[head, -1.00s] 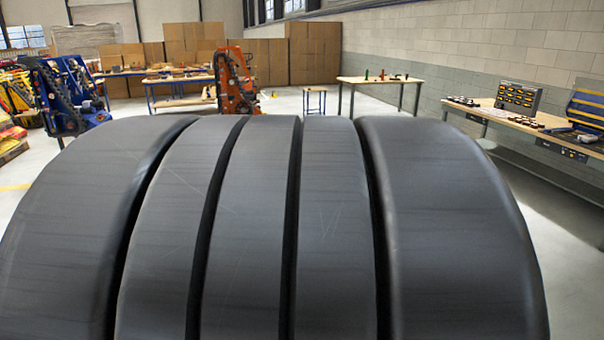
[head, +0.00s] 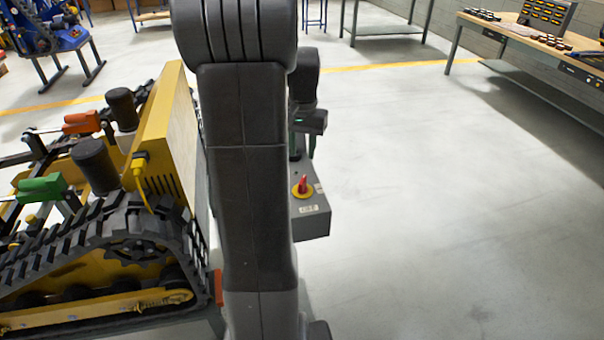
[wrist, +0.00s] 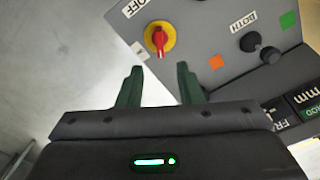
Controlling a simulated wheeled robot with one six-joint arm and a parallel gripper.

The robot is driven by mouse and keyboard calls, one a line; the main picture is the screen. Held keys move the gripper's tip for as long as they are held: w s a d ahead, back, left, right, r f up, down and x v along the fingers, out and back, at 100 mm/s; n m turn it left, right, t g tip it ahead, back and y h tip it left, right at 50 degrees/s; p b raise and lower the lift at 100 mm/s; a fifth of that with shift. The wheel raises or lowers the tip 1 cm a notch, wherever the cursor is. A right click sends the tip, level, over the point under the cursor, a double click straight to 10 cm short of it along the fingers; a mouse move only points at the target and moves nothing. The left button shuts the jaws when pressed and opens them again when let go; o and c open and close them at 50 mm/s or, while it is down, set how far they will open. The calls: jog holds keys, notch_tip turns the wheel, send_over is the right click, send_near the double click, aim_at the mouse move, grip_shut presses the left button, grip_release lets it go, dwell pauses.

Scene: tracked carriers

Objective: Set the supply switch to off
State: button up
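The supply switch is a red handle on a yellow disc (head: 302,188), on top of a grey control box (head: 313,222) beside the tracked carrier. In the wrist view the red handle (wrist: 159,40) lies roughly up and down in the picture, on the grey panel (wrist: 195,30). An OFF label (wrist: 134,7) sits up and left of it, and a smaller, hard-to-read label (wrist: 141,51) sits down and left. Which mark the handle points to I cannot tell surely. My gripper (wrist: 159,72) is open and empty, its fingertips just short of the switch. My arm partly hides my gripper (head: 308,140) in the head view.
A black knob (wrist: 249,43), an orange square (wrist: 216,62) and a green square (wrist: 289,20) sit right of the switch. The yellow tracked carrier (head: 165,120), with orange and green handles, stands left of my arm. The floor (head: 430,220) to the right is clear.

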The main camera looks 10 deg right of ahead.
aim_at(303, 179)
notch_tip(303, 179, down, 10)
jog(key=shift+r, duration=0.1)
jog(key=shift+c, duration=0.4)
grip_shut()
